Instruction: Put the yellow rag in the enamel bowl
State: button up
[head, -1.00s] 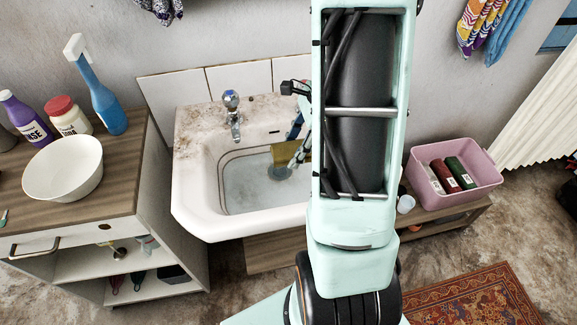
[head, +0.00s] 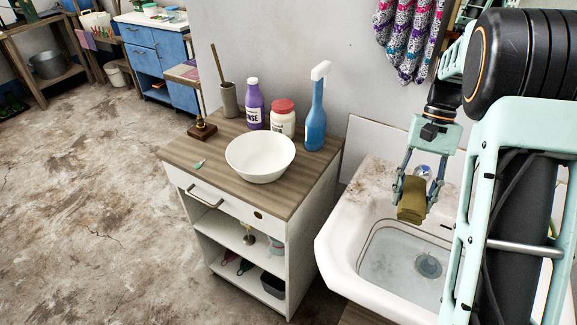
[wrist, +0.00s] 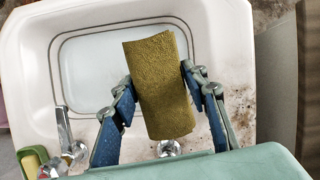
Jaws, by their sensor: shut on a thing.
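The yellow rag (head: 413,200) is an olive-yellow rolled cloth. My gripper (head: 418,190) is shut on it and holds it above the sink. In the wrist view the rag (wrist: 160,85) sits between the two blue fingers of my gripper (wrist: 163,100), with the sink below. The enamel bowl (head: 260,158) is white and round and stands on the wooden top of the cabinet, left of my gripper in the head view. Its visible inside looks empty. The bowl is not in the wrist view.
The cabinet top (head: 205,148) stands left of the sink (head: 345,262). Behind the bowl are a purple bottle (head: 254,105), a red-lidded jar (head: 283,120) and a tall blue spray bottle (head: 316,122). A brush holder (head: 228,100) stands further left. A tap (wrist: 65,130) rises at the sink.

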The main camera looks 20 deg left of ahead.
aim_at(262, 167)
jog(key=j+u, duration=0.1)
jog(key=j, duration=0.3)
jog(key=i+j+u, duration=0.1)
jog(key=j, duration=0.35)
jog(key=i+j+u, duration=0.1)
jog(key=j, duration=0.3)
jog(key=j+u, duration=0.1)
jog(key=j, duration=0.3)
jog(key=i, duration=0.05)
